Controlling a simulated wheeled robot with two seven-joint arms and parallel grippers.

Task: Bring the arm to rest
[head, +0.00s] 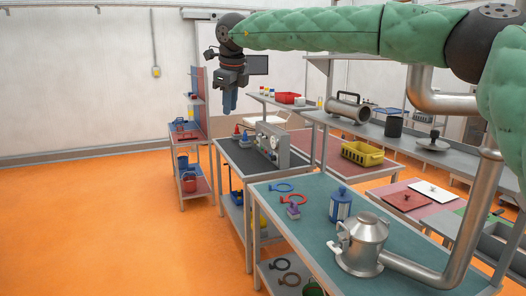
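My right arm, in a green quilted cover, reaches in from the upper right across the head view. Its gripper (230,101) hangs from the dark wrist at the upper left of the middle, fingers pointing down. I see no object at the fingertips. My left gripper is not in view.
The near teal bench (330,225) holds a metal jug-like vessel (361,245), a blue lantern-like canister (341,204) and rings (283,188). Open orange floor (90,235) lies at left.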

